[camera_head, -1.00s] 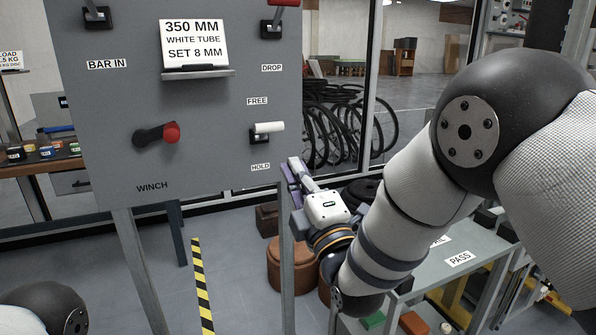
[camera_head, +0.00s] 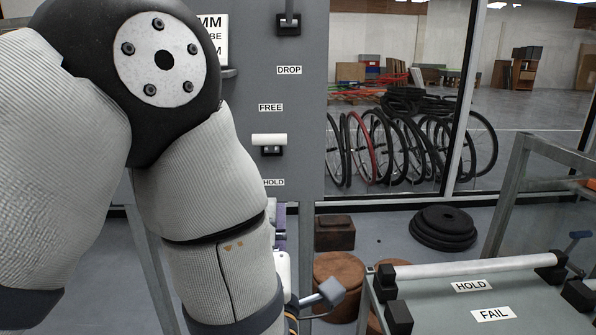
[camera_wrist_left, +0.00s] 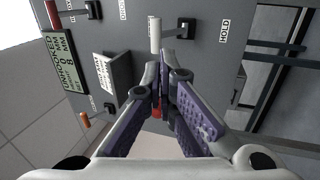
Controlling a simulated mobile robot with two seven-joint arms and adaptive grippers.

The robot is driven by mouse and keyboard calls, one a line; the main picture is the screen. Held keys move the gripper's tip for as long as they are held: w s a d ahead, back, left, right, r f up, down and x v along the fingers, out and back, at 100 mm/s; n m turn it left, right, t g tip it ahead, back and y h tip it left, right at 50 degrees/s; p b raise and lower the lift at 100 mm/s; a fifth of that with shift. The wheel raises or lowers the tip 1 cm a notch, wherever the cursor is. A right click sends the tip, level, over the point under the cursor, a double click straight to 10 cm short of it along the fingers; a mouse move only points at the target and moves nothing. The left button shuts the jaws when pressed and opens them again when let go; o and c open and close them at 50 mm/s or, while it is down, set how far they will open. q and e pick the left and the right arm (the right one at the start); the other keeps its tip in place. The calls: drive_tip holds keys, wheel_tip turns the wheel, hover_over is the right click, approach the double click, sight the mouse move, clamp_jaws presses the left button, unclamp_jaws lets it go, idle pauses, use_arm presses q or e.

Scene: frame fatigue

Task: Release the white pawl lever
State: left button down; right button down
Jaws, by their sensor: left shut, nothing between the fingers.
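The white pawl lever (camera_head: 270,139) is on the grey panel (camera_head: 303,85). Its handle is level, between the FREE label (camera_head: 270,107) above and the HOLD label (camera_head: 273,182) below. In the left wrist view the lever (camera_wrist_left: 154,36) stands just beyond my left fingertips. My left gripper (camera_wrist_left: 163,80) has purple-padded fingers and is shut and empty. It appears apart from the lever. In the head view my left gripper (camera_head: 280,238) is below the HOLD label, mostly hidden by my left arm. My right gripper is not in view.
My left arm hides much of the panel and the winch. The winch knob (camera_wrist_left: 85,118) shows in the left wrist view. A small bench (camera_head: 440,305) with HOLD and FAIL labels and a white tube (camera_head: 465,266) stands at the right. Brown stools and bicycle wheels (camera_head: 400,140) are behind.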

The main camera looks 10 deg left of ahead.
sight(268, 138)
use_arm(q)
drive_tip(key=x, duration=1.4)
drive_tip(key=shift+s+a, duration=0.15)
drive_tip(key=shift+a, duration=0.15)
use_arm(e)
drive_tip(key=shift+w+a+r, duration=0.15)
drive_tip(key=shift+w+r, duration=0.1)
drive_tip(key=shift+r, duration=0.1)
use_arm(q)
drive_tip(key=shift+r, duration=0.1)
drive_tip(key=shift+w+a+r+p, duration=0.1)
drive_tip(key=shift+w+r+p, duration=0.15)
drive_tip(key=shift+r, duration=0.2)
drive_tip(key=shift+w+a+r+p, duration=0.1)
drive_tip(key=shift+w+r+p, duration=0.05)
drive_tip(key=shift+r+p, duration=0.25)
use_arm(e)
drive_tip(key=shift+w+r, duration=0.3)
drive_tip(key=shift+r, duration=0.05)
